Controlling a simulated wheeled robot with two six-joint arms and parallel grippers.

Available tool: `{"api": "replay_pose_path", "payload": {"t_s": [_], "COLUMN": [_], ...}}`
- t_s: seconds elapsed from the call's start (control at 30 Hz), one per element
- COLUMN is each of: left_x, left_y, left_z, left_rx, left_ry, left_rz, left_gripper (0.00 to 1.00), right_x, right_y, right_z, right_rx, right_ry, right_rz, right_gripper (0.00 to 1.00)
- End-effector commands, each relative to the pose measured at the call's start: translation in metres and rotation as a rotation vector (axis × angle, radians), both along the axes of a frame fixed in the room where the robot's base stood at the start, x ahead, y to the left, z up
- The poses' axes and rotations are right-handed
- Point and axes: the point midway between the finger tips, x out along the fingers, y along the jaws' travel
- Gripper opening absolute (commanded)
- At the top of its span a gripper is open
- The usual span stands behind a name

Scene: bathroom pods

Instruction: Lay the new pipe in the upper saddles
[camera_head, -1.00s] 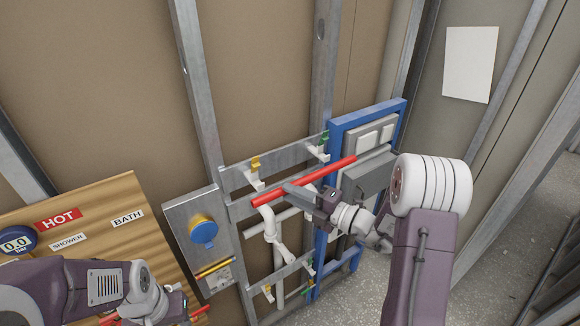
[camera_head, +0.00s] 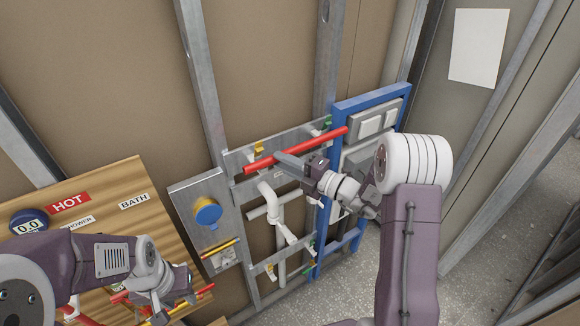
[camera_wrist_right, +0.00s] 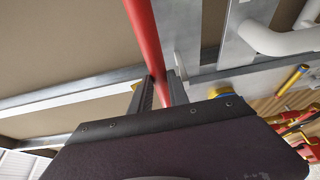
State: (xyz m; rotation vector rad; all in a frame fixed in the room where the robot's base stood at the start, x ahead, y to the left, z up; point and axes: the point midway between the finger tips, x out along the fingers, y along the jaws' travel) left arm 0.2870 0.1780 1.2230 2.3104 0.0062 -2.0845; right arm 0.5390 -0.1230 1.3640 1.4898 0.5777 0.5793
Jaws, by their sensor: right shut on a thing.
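The new red pipe (camera_head: 320,143) is held in the air in front of the upper rail, slightly tilted in the picture, its right end higher. My right gripper (camera_head: 289,159) is shut on it near its middle. The wrist view shows the red pipe (camera_wrist_right: 144,35) between the fingers (camera_wrist_right: 160,92). The upper saddles, one with a yellow clip (camera_head: 258,148) and one with a green clip (camera_head: 328,121), show just above the pipe. I cannot tell whether the pipe touches them. My left gripper (camera_head: 182,296) is low at the left, its fingers unclear.
White pipework (camera_head: 280,240) hangs below the upper rail. Lower saddles (camera_head: 270,269) sit on a lower rail. A blue frame (camera_head: 335,110) with grey panels stands right of the saddles. A wooden board (camera_head: 100,190) with labels and red pipes lies near my left arm.

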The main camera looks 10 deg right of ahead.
Motion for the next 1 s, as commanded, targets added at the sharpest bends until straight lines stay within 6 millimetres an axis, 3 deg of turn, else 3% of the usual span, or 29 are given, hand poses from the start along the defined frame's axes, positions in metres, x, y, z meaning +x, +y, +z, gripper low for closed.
{"api": "replay_pose_path", "payload": {"t_s": [0.2,0.4,0.9,0.93,1.0], "left_x": [0.000,0.000,0.000,0.000,0.000], "left_y": [0.000,0.000,0.000,0.000,0.000], "left_z": [0.001,-0.009,-0.009,-0.009,-0.009], "left_rx": [0.000,0.000,0.000,0.000,0.000], "left_ry": [0.000,0.000,0.000,0.000,0.000], "left_rz": [0.000,0.000,0.000,0.000,0.000], "left_gripper": [0.36,0.36,0.36,0.36,0.36], "right_x": [0.022,0.021,0.021,0.021,0.021], "right_y": [0.009,0.008,0.008,0.008,0.008], "right_z": [-0.005,-0.018,-0.018,-0.018,-0.018], "right_rx": [0.000,0.000,-0.001,-0.001,-0.001], "right_ry": [-0.001,0.000,-0.001,-0.001,-0.001], "right_rz": [0.001,-0.001,0.000,0.000,0.000], "right_gripper": [0.00,0.00,0.00,0.27,0.46]}}
